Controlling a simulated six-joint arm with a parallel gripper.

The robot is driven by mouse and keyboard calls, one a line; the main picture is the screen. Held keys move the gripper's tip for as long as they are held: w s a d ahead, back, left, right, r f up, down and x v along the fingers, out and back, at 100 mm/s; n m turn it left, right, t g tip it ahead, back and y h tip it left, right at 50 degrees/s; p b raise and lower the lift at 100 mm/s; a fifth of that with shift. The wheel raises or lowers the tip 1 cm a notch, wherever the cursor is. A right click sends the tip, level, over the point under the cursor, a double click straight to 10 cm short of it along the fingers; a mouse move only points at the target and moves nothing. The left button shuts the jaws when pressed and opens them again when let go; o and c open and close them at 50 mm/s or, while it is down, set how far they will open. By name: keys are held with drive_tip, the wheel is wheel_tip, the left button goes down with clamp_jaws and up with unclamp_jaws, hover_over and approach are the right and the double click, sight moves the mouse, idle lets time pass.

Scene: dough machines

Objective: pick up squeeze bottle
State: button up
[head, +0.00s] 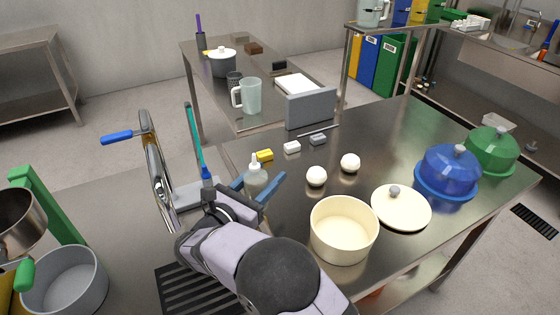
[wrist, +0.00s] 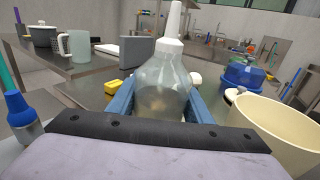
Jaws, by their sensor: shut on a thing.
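The squeeze bottle (head: 256,178) is clear with a white nozzle cap and stands upright at the left part of the metal table. It fills the middle of the wrist view (wrist: 162,82). My gripper (head: 257,187) has its blue fingers on both sides of the bottle, shut on its body. In the wrist view the fingers (wrist: 160,108) press against the left and right of the bottle. The bottle's base is hidden behind the gripper, so I cannot tell whether it touches the table.
A cream pot (head: 344,238) stands right of my gripper, with its lid (head: 401,208) beside it. Blue (head: 447,172) and green (head: 491,150) domes stand far right.

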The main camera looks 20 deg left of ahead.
drive_tip(key=p+v, duration=0.2)
drive_tip(key=v, duration=2.1)
drive_tip(key=shift+s+a, duration=0.1)
drive_tip(key=shift+s, duration=0.1)
